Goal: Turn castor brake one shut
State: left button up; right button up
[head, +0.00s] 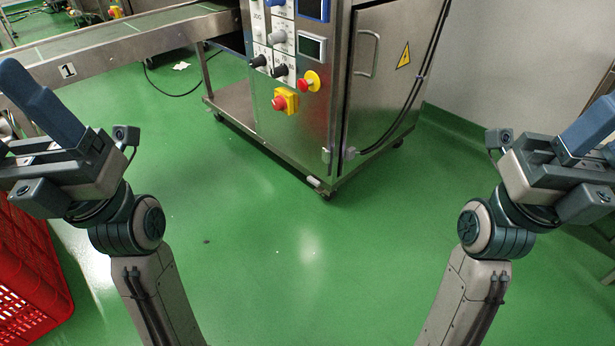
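A steel machine cabinet (378,95) stands on castors at the back middle. Its near corner castor (326,196) touches the green floor. A small light lever-like part (314,182) sticks out just above and left of that castor; it looks like a brake tab, but it is too small to read its position. My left gripper (38,100) is raised at the left edge, far from the castor. My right gripper (592,125) is raised at the right edge, also far from it. Each shows blue-grey fingers partly cut off or overlapped, and I see nothing held.
A conveyor (130,42) with a "1" label runs off to the left. A red crate (30,270) stands on the floor at lower left. Red-and-yellow stop buttons (285,101) and knobs sit on the cabinet's panel. The green floor (300,260) before the cabinet is clear.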

aim_at(310, 179)
jog(key=i+l+z, duration=0.2)
jog(key=i+z, duration=0.55)
jog(key=i, duration=0.15)
